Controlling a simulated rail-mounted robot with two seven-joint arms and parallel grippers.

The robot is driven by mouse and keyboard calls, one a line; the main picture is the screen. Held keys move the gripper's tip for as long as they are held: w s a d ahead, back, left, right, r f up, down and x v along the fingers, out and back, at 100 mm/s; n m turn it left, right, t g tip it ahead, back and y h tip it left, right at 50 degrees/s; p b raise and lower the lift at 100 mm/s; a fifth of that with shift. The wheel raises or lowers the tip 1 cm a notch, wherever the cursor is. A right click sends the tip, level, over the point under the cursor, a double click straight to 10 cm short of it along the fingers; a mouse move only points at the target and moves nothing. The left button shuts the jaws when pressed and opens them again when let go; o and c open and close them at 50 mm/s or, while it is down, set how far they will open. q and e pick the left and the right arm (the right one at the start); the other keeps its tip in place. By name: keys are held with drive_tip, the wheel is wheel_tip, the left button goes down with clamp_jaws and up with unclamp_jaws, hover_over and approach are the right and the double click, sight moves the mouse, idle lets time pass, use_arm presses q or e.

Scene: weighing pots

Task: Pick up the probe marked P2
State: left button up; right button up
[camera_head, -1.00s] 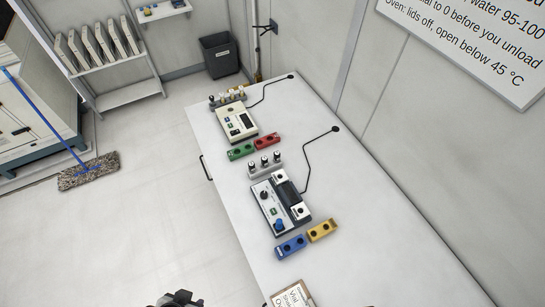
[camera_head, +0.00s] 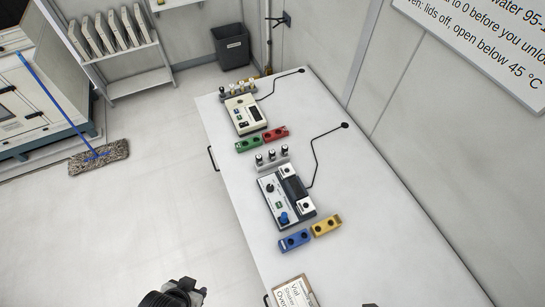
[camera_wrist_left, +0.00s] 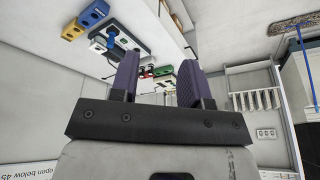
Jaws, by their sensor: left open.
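No marking P2 is readable, so I cannot tell which item is that probe. Three black-topped pieces stand in a small pale rack (camera_head: 271,160) behind the near meter (camera_head: 286,199). Several small upright pieces stand in another rack (camera_head: 238,90) behind the far meter (camera_head: 244,115). My left gripper (camera_head: 187,288) is at the bottom of the head view, left of the bench and well apart from the racks. In the left wrist view its two fingers (camera_wrist_left: 158,72) are apart with nothing held between them. My right gripper does not show clearly.
The white bench (camera_head: 370,220) holds blue (camera_head: 294,239), yellow (camera_head: 326,225), green (camera_head: 248,145) and red (camera_head: 275,133) two-hole blocks. Black cables run across it. A clipboard (camera_head: 295,292) lies at its near end. A mop (camera_head: 98,156) and bin (camera_head: 231,46) stand off to the side.

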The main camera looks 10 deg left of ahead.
use_arm(q)
drive_tip(key=shift+o, duration=0.2)
drive_tip(key=o, duration=0.3)
drive_tip(key=shift+f, duration=0.1)
